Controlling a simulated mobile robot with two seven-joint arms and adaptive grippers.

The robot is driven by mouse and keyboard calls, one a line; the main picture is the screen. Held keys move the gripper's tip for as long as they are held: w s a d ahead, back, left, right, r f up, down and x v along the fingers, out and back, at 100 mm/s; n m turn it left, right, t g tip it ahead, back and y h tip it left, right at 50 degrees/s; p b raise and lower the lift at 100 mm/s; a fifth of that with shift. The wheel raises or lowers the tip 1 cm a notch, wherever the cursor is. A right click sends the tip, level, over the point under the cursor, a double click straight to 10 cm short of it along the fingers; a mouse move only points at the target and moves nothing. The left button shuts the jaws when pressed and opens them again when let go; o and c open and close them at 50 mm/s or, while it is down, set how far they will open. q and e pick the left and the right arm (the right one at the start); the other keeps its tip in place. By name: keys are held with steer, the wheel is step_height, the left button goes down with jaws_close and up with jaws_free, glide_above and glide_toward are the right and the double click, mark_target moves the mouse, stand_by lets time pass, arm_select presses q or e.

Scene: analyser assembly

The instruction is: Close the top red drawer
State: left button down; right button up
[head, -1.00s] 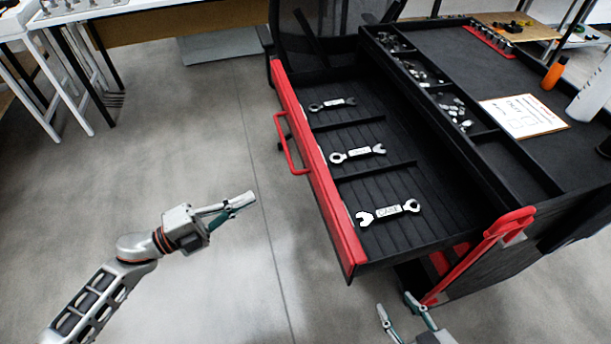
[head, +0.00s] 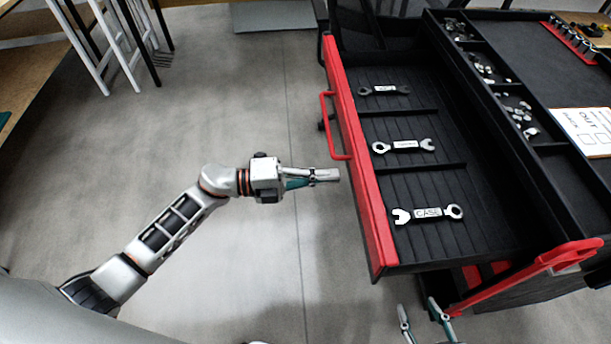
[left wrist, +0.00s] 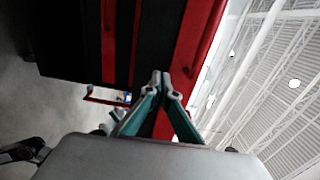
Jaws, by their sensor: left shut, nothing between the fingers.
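The top red drawer (head: 362,170) stands pulled open from the tool cart, with its red front and red handle (head: 326,125) facing left. Wrenches lie in its black compartments. My left gripper (head: 336,174) is shut and empty, pointing right, just left of the drawer front and below the handle in the head view. A small gap seems to show between its tips and the front. In the left wrist view the closed fingertips (left wrist: 160,80) point at red and black drawer faces. My right gripper (head: 422,312) is open and empty at the bottom edge, below the drawer's near corner.
The cart top (head: 515,60) holds bins of small parts, a red socket rack (head: 572,40) and a paper sheet (head: 588,130). A red cart handle (head: 545,262) juts out at the near right. Grey floor left of the drawer is clear. White table legs stand at the upper left.

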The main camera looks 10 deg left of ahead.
arm_select(q)
steer(key=x, duration=0.2)
steer(key=shift+w+d, duration=0.1)
steer(key=shift+d, duration=0.25)
arm_select(e)
steer(key=shift+w+r, duration=0.1)
steer(key=shift+r, duration=0.1)
arm_select(q)
steer(key=shift+d, duration=0.15)
